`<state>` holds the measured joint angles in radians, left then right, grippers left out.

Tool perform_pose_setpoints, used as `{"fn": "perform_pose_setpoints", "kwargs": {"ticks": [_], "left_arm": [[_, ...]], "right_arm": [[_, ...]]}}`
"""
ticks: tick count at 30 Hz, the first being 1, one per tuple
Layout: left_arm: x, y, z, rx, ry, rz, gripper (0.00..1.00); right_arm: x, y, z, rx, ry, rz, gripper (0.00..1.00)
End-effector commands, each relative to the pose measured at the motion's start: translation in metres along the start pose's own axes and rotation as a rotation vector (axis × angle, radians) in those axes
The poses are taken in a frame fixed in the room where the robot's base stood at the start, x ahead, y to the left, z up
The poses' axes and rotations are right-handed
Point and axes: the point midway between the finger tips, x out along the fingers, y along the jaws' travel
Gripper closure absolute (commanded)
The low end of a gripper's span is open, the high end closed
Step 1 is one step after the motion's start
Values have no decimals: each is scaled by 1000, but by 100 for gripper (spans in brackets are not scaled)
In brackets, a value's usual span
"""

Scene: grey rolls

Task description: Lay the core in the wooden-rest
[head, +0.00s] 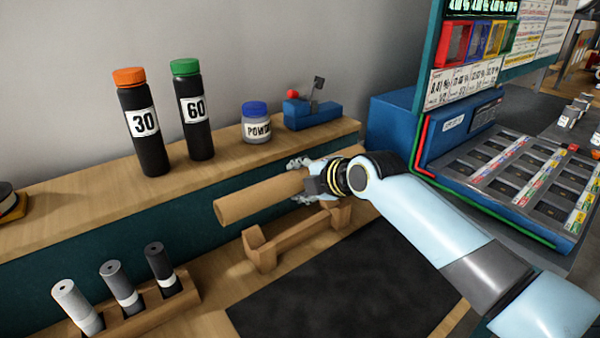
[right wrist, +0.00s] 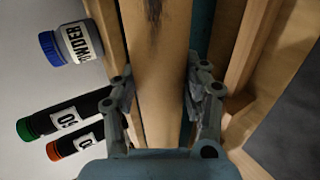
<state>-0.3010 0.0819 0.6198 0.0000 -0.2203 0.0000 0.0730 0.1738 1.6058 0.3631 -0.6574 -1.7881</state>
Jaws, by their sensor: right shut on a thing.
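The core (head: 258,197) is a brown cardboard-like tube, held roughly level above the wooden-rest. My right gripper (head: 315,182) is shut on the core near its right part. In the right wrist view the core (right wrist: 160,70) runs between the two fingers (right wrist: 160,95). The wooden-rest (head: 300,230) is a light wood cradle with raised notched ends on the bench, below and slightly in front of the core. Its right end is partly hidden by my gripper. A wooden piece beside the core in the right wrist view seems to be the rest (right wrist: 243,60). My left gripper is not in view.
A dark mat (head: 340,290) lies in front of the rest. A wooden holder (head: 150,312) with several grey rolls stands at the lower left. Bottles marked 30 (head: 142,125) and 60 (head: 195,112), a powder jar (head: 256,125) and a blue tool (head: 310,113) stand on the shelf behind.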

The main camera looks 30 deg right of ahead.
Motion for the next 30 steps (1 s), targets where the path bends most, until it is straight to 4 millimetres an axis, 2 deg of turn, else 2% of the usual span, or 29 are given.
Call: {"fn": "perform_pose_setpoints", "kwargs": {"ticks": [17,30], "left_arm": [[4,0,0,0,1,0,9],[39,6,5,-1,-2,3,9]], "right_arm": [[2,-4,0,-2,0,16,89],[22,-38,0,-1,0,16,89]]}}
